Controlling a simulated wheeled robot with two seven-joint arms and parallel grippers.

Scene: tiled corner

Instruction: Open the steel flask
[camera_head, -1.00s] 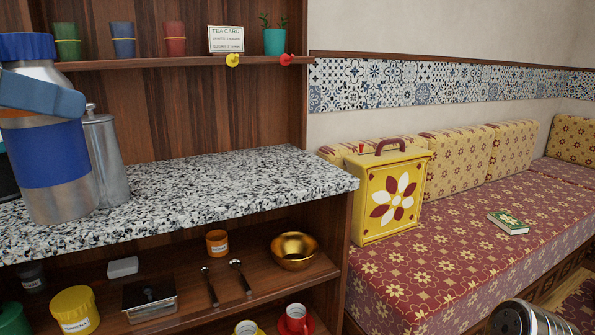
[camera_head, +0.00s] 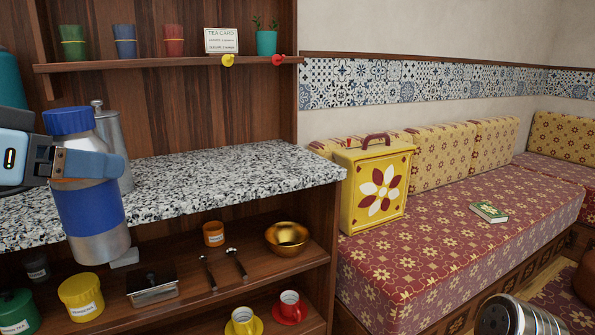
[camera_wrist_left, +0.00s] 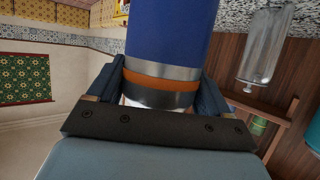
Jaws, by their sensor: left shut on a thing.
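A steel flask (camera_head: 90,215) with a blue band and a blue cap stands upright in my left gripper (camera_head: 84,164) in the head view. The gripper is shut around its upper body, just below the cap (camera_head: 68,120), which sits on top. The flask's base hangs in front of the counter's front edge, off the counter top. The side of the flask behind the gripper is hidden. My right gripper does not show.
A plain steel canister (camera_head: 112,135) stands on the speckled counter (camera_head: 230,175) behind the flask. The counter to its right is clear. The shelf below holds jars, a black box, spoons and a brass bowl (camera_head: 287,238). A yellow box (camera_head: 375,190) stands on the bench.

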